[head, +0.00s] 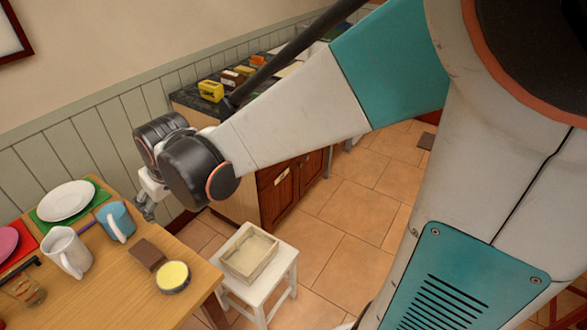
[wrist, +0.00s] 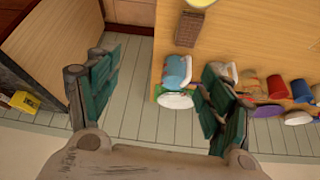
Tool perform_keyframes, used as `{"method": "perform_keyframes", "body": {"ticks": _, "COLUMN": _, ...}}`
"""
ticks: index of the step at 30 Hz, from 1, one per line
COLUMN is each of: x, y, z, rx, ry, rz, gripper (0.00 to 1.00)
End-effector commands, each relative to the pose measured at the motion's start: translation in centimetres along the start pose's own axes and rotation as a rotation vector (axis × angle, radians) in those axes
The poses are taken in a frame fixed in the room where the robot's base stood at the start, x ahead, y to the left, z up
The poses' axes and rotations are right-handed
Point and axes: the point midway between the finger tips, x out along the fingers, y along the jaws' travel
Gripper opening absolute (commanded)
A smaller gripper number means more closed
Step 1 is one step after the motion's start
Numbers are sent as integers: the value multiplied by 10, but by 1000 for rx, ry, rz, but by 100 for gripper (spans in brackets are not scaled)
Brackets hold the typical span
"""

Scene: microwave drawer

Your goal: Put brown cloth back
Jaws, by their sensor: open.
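A small flat brown block-like item (head: 147,254), which looks like the folded brown cloth, lies on the wooden table. It also shows at the top of the wrist view (wrist: 189,28). My gripper (head: 146,208) is above the table's far right edge, near the blue mug (head: 117,221), with the brown item farther toward the camera. In the wrist view my gripper (wrist: 158,75) has its fingers spread wide, with nothing between them. The brown item lies beyond the fingertips, apart from them.
A round yellow-topped tin (head: 173,277) sits beside the brown item. A white mug (head: 67,252) and a plate (head: 66,200) stand left. A white stool (head: 262,285) bears a shallow cream tray (head: 250,273) beside the table. A dark counter (head: 187,97) holds several small packages behind.

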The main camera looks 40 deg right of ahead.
Motion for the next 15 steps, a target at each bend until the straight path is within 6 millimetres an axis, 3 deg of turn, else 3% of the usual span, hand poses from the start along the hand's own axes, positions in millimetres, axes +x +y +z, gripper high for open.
{"method": "perform_keyframes", "body": {"ticks": 1, "x": -17, "y": 6, "z": 11, "rx": 10, "ry": 8, "rz": 5, "gripper": 74}}
{"method": "perform_keyframes", "body": {"ticks": 6, "x": -60, "y": 24, "z": 37, "rx": 43, "ry": 38, "rz": 24, "gripper": 74}}
{"method": "perform_keyframes", "body": {"ticks": 15, "x": -116, "y": 48, "z": 95, "rx": 98, "ry": 92, "rz": 59, "gripper": 74}}
